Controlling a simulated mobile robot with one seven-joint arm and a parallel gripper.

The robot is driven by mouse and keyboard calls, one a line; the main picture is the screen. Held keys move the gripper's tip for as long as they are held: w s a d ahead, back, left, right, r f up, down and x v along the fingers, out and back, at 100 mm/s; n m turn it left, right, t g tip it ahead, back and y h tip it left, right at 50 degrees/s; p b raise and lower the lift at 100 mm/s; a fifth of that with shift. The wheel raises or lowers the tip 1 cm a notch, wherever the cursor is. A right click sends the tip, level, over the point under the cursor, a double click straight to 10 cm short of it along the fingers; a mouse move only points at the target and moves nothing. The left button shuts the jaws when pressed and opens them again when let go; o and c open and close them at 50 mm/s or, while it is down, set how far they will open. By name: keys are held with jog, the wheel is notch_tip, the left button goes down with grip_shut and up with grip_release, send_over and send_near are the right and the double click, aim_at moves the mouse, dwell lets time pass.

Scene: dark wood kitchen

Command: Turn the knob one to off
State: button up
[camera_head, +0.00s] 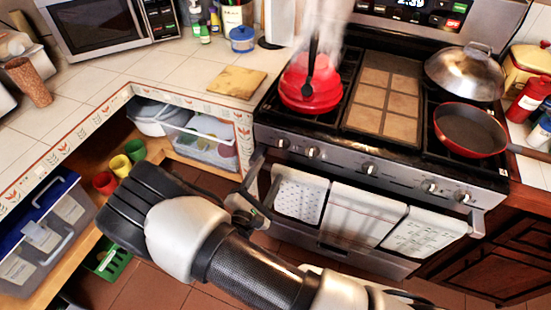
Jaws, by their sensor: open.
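The stove (330,165) has a row of knobs along its steel front panel. The leftmost knob (283,143) and the second knob (312,152) are below the red kettle. A middle knob (369,168) and two right knobs (430,187) (463,197) follow. Which one is knob one, and the exact setting of each, I cannot tell. My gripper (247,209), dark and small in view, is open near the left end of the oven handle, below and left of the knobs. It appears apart from them; my arm partly hides it.
A red kettle (311,88) with whitish steam above it stands on the left burners. A red pan (470,130) and a domed lid (466,72) are at right. The oven handle (400,200) with towels (365,220) juts out below the knobs. Open shelves (180,170) lie left.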

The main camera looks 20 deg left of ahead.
jog(key=s, duration=0.7)
jog(key=shift+a, duration=0.3)
